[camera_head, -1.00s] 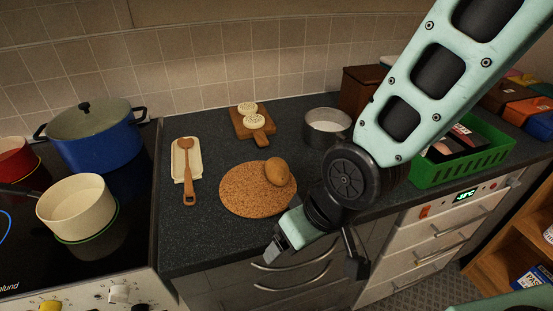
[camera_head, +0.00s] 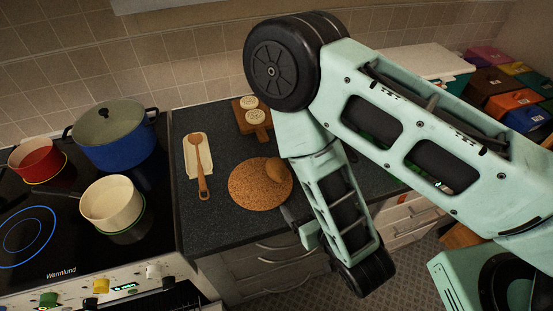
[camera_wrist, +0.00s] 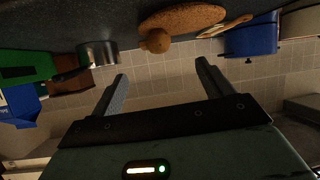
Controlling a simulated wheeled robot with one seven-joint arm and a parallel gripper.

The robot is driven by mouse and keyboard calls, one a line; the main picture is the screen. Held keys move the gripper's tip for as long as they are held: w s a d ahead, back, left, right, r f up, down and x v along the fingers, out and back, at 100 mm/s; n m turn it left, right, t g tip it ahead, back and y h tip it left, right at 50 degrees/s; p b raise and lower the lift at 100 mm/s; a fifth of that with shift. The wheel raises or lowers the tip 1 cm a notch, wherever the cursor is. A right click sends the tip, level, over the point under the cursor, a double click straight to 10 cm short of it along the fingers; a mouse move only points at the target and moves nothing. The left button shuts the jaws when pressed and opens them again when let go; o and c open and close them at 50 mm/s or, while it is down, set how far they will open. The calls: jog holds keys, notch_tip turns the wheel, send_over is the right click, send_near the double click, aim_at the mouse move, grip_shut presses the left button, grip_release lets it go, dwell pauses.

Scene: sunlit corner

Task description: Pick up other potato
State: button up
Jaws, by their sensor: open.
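A brown potato (camera_head: 275,171) rests on the right part of a round cork mat (camera_head: 250,190) on the dark counter, close beside my arm in the head view. In the wrist view the potato (camera_wrist: 156,40) shows upside down at the edge of the cork mat (camera_wrist: 190,15). My gripper (camera_wrist: 162,72) is open there, its two fingers apart with nothing between them. The potato lies beyond the fingertips, roughly between them in the picture, and apart from them. In the head view my forearm and wrist mostly hide the gripper.
A spoon rest with a wooden spoon (camera_head: 201,178) lies left of the mat. A small wooden board (camera_head: 262,127) with two round pale items is behind it. Pots, including a blue one (camera_head: 112,150), stand on the hob at left. A metal pot (camera_wrist: 98,54) shows in the wrist view.

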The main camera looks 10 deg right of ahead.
aim_at(282, 174)
jog(key=b+x, duration=0.4)
jog(key=b, duration=0.1)
jog(key=shift+f+b, duration=0.15)
jog(key=shift+b, duration=0.25)
jog(key=b+x, duration=0.3)
jog(key=b, duration=0.2)
jog(key=shift+w, duration=0.3)
jog(key=x, duration=0.4)
jog(key=shift+w+a+r+b, duration=0.1)
jog(key=shift+r+b, duration=0.2)
jog(key=shift+r, duration=0.1)
jog(key=shift+w+p, duration=0.35)
jog(key=shift+w, duration=0.1)
jog(key=p+x, duration=0.2)
jog(key=x, duration=0.1)
jog(key=shift+w, duration=0.35)
jog(key=shift+w+a+f, duration=0.15)
jog(key=shift+w+f, duration=0.2)
jog(key=shift+w, duration=0.05)
jog(key=c, duration=1.2)
